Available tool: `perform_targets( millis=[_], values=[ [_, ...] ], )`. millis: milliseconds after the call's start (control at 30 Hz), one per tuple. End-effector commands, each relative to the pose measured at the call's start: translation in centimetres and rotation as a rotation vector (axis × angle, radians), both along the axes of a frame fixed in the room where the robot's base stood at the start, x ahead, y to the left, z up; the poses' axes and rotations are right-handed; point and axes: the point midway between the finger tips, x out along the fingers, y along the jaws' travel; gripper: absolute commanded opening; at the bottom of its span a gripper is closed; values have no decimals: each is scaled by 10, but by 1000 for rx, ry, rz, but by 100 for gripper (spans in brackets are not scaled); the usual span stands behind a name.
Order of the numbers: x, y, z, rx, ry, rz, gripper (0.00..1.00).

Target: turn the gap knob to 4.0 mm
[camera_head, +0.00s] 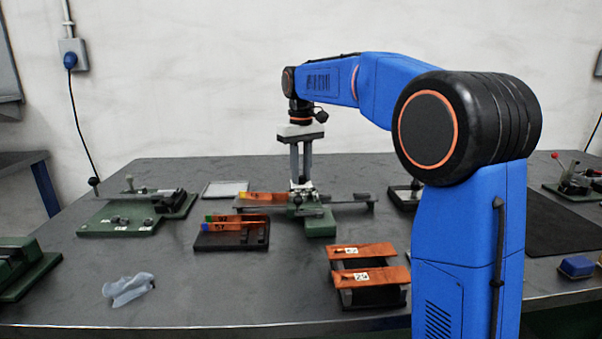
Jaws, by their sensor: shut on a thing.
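My gripper (302,182) points straight down at the middle of the table, its two long grey fingers shut on a small pale part on top of a green-based device (322,229). That part looks like the gap knob, mostly hidden between the fingertips. Its scale and any mm reading are too small to tell. The device has a flat grey bar (345,206) running left and right, and a small dark ball-ended lever at its front.
Left of the device, a dark block (232,240) holds copper strips with coloured ends. In front, a dark stand (372,297) carries two labelled copper strips. The front middle of the table is clear.

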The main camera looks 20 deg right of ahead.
Motion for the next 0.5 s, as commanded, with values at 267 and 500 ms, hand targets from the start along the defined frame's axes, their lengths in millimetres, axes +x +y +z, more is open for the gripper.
perform_targets(
  millis=[267,500],
  values=[
    [1,0,1,0,-4,0,30],
    [0,0,1,1,-2,1,40]
  ],
)
